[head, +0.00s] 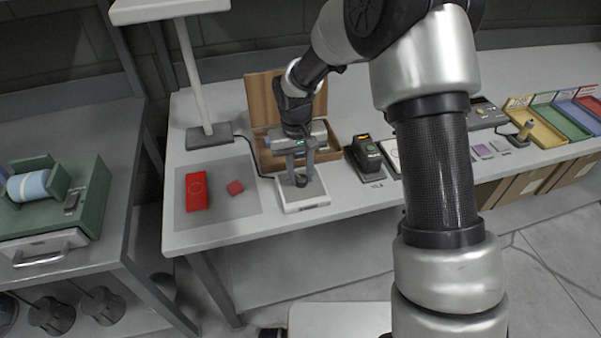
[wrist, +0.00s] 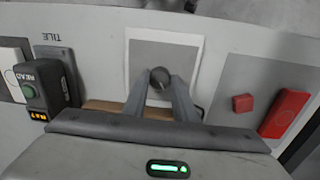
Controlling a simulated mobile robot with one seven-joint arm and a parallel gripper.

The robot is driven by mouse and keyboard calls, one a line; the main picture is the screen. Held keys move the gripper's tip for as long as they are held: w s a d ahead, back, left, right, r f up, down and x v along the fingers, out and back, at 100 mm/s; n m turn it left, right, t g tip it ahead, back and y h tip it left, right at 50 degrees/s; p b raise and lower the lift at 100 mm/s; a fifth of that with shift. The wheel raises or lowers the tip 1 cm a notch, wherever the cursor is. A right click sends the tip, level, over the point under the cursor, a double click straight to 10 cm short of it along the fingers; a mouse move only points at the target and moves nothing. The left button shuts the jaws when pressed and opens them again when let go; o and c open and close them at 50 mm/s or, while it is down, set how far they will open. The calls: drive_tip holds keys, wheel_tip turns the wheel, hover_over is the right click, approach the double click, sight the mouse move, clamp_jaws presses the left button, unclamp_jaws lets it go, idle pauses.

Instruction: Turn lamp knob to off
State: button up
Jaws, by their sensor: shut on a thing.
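In the head view my gripper (head: 300,172) comes down from above. The knob's pointer or markings cannot be made out.
A lamp post on a dark base (head: 208,135) stands at the left, its cable running toward the plate. A grey mat (head: 221,209) holds a red box (head: 196,191) and a small red block (head: 235,188). An open wooden box (head: 262,101) stands behind; a dark device (head: 366,155) stands right.

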sight(298, 180)
drive_tip(key=shift+n, duration=2.3)
drive_tip(key=o, duration=1)
drive_tip(key=shift+o, duration=0.2)
drive_tip(key=shift+r, duration=0.1)
wheel_tip(298, 180, up, 17)
drive_tip(key=p, duration=0.1)
drive_tip(key=shift+s+a+r, duration=0.15)
drive_tip(key=shift+s+a, duration=0.15)
drive_tip(key=shift+a, duration=0.05)
